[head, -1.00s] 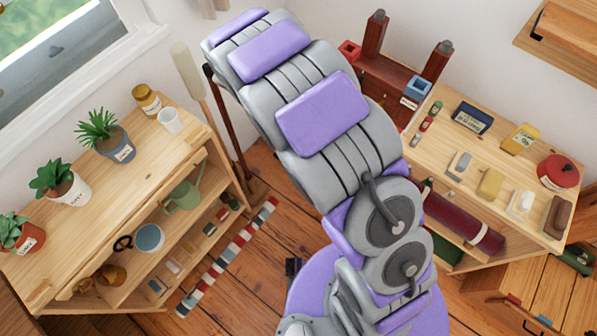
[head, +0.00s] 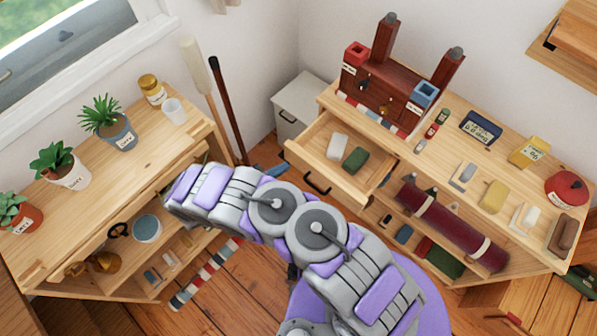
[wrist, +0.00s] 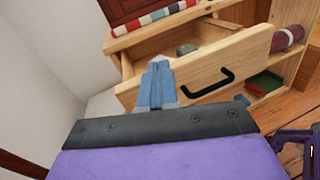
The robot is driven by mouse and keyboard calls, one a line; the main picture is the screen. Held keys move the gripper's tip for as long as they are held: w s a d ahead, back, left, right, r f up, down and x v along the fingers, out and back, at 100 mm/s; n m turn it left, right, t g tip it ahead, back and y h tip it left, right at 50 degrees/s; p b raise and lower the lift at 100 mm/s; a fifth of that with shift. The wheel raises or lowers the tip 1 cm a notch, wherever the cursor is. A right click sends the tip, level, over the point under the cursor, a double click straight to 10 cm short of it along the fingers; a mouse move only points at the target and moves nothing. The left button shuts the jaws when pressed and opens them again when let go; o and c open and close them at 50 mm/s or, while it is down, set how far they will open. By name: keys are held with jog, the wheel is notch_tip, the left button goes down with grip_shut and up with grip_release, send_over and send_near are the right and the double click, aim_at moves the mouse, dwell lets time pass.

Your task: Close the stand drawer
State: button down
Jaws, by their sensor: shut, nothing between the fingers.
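The stand drawer (head: 318,130) is pulled out from the left end of the wooden stand (head: 400,165). A white block (head: 337,147) and a green block (head: 355,160) lie in it. Its front panel (wrist: 240,62) has a black handle (wrist: 209,84), which also shows in the head view (head: 316,184). My gripper (wrist: 157,68) is shut and empty, its blue fingers by the left part of the drawer front in the wrist view. Whether they touch it I cannot tell. In the head view my arm partly hides the gripper.
A plant shelf (head: 95,190) stands on the left. A grey-white cabinet (head: 297,100) stands in the corner beside the stand. Two long-handled tools (head: 222,95) lean at the wall. A rolled maroon mat (head: 450,225) lies below the stand top. Wooden floor (head: 235,295) shows between the furniture.

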aim_at(302, 165)
jog(key=s+a+f+n+t+y, duration=0.35)
jog(key=s+f+n, duration=0.2)
jog(key=f, duration=0.45)
jog(key=shift+m, duration=0.45)
jog(key=b+x, duration=0.3)
jog(key=x, duration=0.9)
jog(key=shift+s+d+r, duration=0.1)
jog(key=shift+d, duration=0.05)
jog(key=shift+w+d, duration=0.25)
jog(key=shift+w, duration=0.25)
jog(key=shift+d, duration=0.1)
